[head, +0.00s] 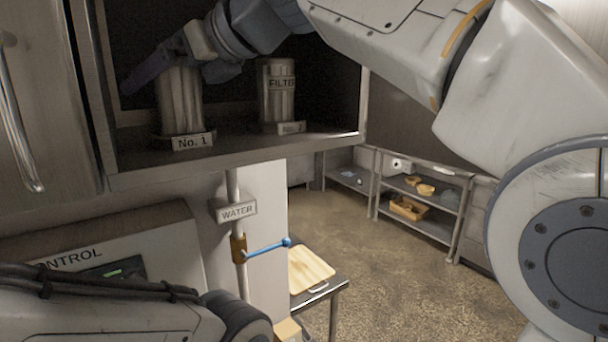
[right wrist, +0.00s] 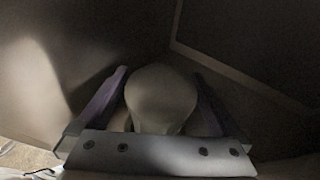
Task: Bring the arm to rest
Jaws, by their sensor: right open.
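My right arm reaches from the right of the head view into an open cabinet. My right gripper (head: 135,85) is at the No. 1 canister (head: 180,100), a ribbed grey cylinder standing upright at the left of the cabinet shelf. In the right wrist view, the two purple fingers of the gripper (right wrist: 160,73) are apart, one on each side of the canister's pale rounded top (right wrist: 160,95). I cannot tell whether they touch it. My left arm shows at the lower left of the head view; its gripper is out of view.
A FILTER canister (head: 277,90) stands to the right on the same cabinet shelf (head: 240,146). Below are a WATER pipe with a blue valve lever (head: 268,248), a control panel (head: 120,250) and a table with a board (head: 311,270). Shelves (head: 440,195) stand behind open floor.

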